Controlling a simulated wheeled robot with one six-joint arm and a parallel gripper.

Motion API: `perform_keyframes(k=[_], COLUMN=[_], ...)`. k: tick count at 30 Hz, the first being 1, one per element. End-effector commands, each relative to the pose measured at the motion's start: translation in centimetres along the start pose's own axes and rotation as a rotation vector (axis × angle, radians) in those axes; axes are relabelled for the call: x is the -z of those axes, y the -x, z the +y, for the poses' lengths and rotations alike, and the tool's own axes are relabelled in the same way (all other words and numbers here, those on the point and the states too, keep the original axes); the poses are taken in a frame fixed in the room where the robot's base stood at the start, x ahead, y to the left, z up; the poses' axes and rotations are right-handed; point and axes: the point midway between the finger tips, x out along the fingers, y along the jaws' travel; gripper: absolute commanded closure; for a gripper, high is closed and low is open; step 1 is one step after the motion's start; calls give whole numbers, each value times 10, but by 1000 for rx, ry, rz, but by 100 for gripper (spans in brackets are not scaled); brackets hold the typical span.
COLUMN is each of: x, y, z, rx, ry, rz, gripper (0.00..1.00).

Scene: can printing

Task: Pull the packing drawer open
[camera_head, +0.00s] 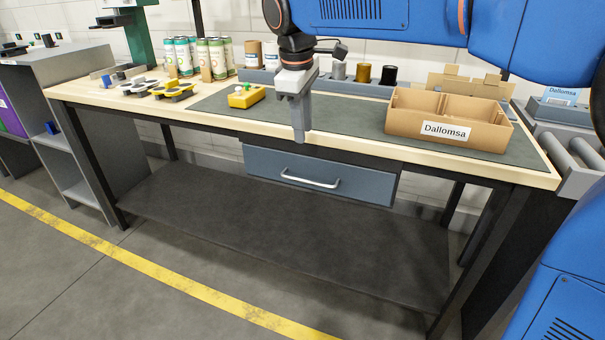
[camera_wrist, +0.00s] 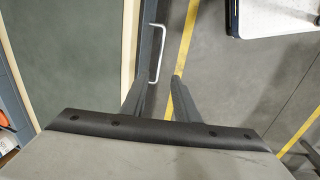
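The packing drawer (camera_head: 275,165) is a blue-grey box under the front edge of the workbench, and it looks shut or nearly so. Its pale bar handle (camera_head: 308,182) runs across the front; the handle also shows in the wrist view (camera_wrist: 163,52), beyond the fingertips. My gripper (camera_head: 301,138) points down at the bench's front edge, above and a little left of the handle, apart from it. In the wrist view my gripper (camera_wrist: 160,78) has its two fingers spread with nothing between them.
The workbench (camera_head: 345,152) holds a Dallomsa carton (camera_head: 440,118) at right, a yellow box (camera_head: 245,96), and cans (camera_head: 186,55) at the back left. A dark lower shelf (camera_head: 280,240) lies below the drawer. The floor in front is clear, with a yellow line (camera_head: 130,261).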

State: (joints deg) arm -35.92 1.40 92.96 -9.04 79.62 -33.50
Motion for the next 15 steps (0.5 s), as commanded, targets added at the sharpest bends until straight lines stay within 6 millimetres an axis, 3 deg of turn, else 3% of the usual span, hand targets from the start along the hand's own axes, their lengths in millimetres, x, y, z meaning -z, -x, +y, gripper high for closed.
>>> perform_keyframes(k=[15], x=[-1], y=[-91], z=[0], rx=[1], ry=[-1], rz=[-1], gripper=[72])
